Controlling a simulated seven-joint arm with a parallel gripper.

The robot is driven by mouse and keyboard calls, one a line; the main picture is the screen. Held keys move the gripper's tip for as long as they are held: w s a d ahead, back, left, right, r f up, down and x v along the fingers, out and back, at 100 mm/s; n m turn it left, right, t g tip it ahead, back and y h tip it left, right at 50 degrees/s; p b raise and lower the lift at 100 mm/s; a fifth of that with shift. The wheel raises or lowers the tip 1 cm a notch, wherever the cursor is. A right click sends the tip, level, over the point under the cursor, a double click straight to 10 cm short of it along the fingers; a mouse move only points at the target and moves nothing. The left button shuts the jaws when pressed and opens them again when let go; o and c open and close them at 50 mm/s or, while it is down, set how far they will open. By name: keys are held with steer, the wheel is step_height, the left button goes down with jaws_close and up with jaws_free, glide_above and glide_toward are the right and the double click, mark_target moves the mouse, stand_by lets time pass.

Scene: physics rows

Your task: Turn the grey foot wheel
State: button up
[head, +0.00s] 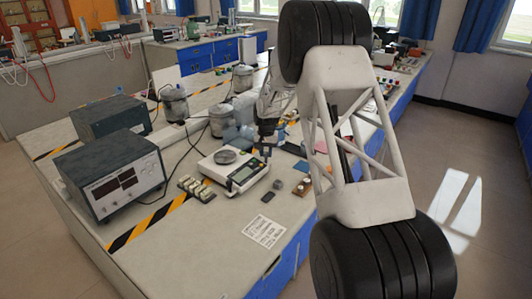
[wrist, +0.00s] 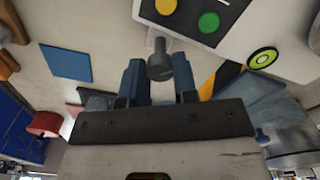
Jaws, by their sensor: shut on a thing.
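The grey foot wheel (wrist: 160,66) is a small knurled cylinder on a short stem at the edge of the white scale (wrist: 232,36) in the wrist view. My gripper (wrist: 158,75) has a blue finger on each side of the wheel and is shut on it. In the head view the scale (head: 222,181) stands on the bench with a round pan and a green display. There my gripper (head: 266,139) is at the scale's far right corner, and the wheel cannot be made out. The scale's round green level (wrist: 263,58) shows in the wrist view.
A power supply (head: 112,177) stands left of the scale, with a row of small blocks (head: 196,189) between. A grey cube (head: 278,184) and a printed sheet (head: 264,231) lie near the front edge. Metal pots (head: 174,103) stand behind. A blue square (wrist: 66,63) lies beside my gripper.

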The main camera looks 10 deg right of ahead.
mark_target(266, 153)
steer(key=o, duration=0.9)
steer(key=shift+o, duration=0.2)
steer(key=shift+r, duration=0.1)
steer(key=shift+r, duration=3.8)
